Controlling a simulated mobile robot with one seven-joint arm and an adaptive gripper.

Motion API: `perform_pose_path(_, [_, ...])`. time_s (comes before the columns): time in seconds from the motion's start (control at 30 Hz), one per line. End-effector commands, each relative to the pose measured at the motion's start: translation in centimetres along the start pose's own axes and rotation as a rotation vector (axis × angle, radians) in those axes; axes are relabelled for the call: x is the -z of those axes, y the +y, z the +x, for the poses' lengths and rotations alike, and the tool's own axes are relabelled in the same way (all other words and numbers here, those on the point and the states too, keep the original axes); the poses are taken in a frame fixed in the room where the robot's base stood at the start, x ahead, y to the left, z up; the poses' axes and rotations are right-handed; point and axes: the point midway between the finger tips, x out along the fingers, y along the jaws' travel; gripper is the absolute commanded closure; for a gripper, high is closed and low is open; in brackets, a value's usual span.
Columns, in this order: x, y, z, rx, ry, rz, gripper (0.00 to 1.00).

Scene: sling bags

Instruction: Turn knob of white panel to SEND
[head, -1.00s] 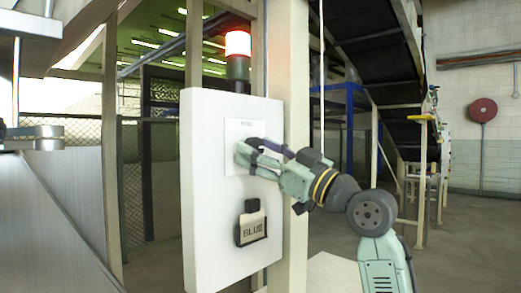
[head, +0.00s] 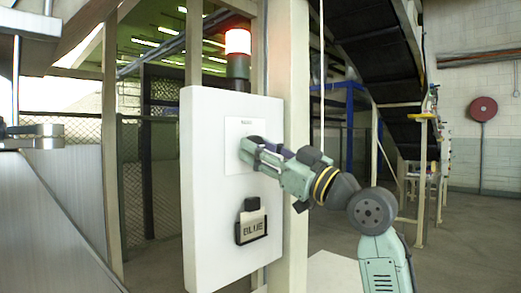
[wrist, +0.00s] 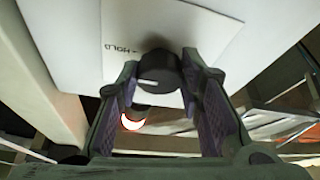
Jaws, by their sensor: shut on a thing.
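The white panel (head: 212,215) stands upright on a post in the head view. A paler plate (head: 236,130) is on its front, with small lettering that I cannot read for certain there. In the wrist view the plate (wrist: 200,30) shows the word HOLD, upside down. The dark round knob (wrist: 158,74) sticks out from the plate, between the two fingertips. My gripper (head: 246,150) is at the plate, shut on the knob, which it hides in the head view.
A black holder with a tag reading BLUE (head: 252,226) is fixed low on the panel, below my gripper. A beacon with a lit red top (head: 238,44) stands behind the panel's top edge. A post (head: 290,120) rises just right of the panel.

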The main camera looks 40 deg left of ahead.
Motion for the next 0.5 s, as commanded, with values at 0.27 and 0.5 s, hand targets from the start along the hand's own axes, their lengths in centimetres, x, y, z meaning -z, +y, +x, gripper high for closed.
perform_pose_path(0.27, [0.06,0.1,0.08,0.047,0.0,-0.108,0.94])
perform_pose_path(0.5, [0.22,0.25,0.16,0.125,0.001,-0.295,0.94])
